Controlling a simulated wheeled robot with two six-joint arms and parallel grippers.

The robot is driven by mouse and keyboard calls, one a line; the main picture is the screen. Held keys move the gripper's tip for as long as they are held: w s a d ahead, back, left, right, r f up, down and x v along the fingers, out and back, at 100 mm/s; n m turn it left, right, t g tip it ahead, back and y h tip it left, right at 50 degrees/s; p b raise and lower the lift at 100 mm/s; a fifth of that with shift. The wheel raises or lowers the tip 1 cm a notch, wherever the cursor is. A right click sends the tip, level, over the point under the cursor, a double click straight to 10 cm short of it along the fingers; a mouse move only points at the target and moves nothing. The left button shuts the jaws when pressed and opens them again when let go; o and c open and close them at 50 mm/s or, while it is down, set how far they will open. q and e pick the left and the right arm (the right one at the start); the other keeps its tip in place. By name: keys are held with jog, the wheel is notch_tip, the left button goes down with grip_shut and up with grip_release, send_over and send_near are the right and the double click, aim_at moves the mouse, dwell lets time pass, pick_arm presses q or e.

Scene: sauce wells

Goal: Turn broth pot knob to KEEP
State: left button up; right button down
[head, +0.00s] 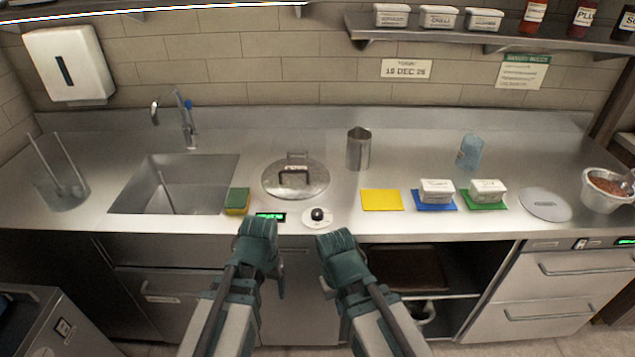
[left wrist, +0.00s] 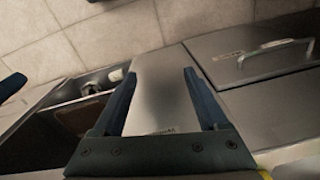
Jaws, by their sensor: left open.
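The broth pot is set into the counter, with a round steel lid (head: 295,178) on it. Its black knob (head: 318,214) sits on a pale round dial plate (head: 309,222) at the counter's front edge. A small green-lit display (head: 271,216) is just left of the knob. The dial marks are too small to read. My left gripper (head: 262,232) is in front of the counter edge, left of and apart from the knob. In the left wrist view its two fingers (left wrist: 155,95) are spread and empty. My right gripper (head: 338,243) is just below the knob; its fingers cannot be made out.
A green and yellow sponge (head: 237,201) lies left of the display beside the sink (head: 177,185). A steel cup (head: 359,149) stands behind. Yellow (head: 382,200), blue and green mats lie to the right, the latter two bearing white tubs. Below is an open shelf (head: 415,270).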

pick_arm(q)
jog(key=w+r+m+p, duration=0.2)
jog(key=w+r+p, duration=0.3)
jog(key=r+p, duration=0.7)
notch_tip(320, 180, up, 8)
jog(key=m+p, duration=0.6)
jog(key=m, duration=1)
send_over(317, 212)
jog(key=shift+s+b, duration=0.3)
jog(key=shift+s, duration=0.1)
pick_arm(e)
notch_tip(317, 212, up, 20)
pick_arm(q)
jog(key=shift+a+f, duration=0.1)
pick_arm(e)
jog(key=shift+f, duration=0.15)
pick_arm(q)
jog(key=f+b, duration=1.3)
jog(key=shift+w+f+b, duration=0.35)
jog(key=shift+b, duration=0.05)
pick_arm(e)
notch_tip(317, 212, down, 14)
jog(key=shift+r, duration=0.2)
pick_arm(q)
jog(key=shift+r, duration=0.1)
grip_shut()
